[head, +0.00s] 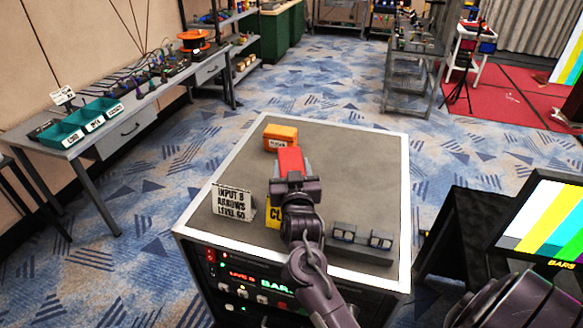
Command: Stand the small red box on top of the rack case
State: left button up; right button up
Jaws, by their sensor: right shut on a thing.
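The small red box (291,160) is between the fingers of my right gripper (292,168), which is shut on it. The box is over the grey top of the rack case (345,150), near its middle. I cannot tell whether it touches the top, and the gripper hides its near part. My left gripper is not in view.
On the case top, an orange box (280,137) is behind the red box, a white sign (233,203) front left, a yellow card (273,212) partly behind my arm, and a grey block (361,240) front right. A monitor (545,222) stands right.

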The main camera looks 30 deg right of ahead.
jog(key=shift+f, duration=0.55)
jog(key=o, duration=1.3)
jog(key=shift+s+f, duration=0.1)
jog(key=shift+f, duration=0.1)
jog(key=shift+r, duration=0.45)
jog(key=shift+s+a+r+p, duration=0.15)
jog(key=shift+r+p, duration=0.05)
jog(key=shift+p, duration=0.1)
jog(key=shift+p+v, duration=1.65)
jog(key=shift+v, duration=4.05)
jog(key=shift+r, duration=0.15)
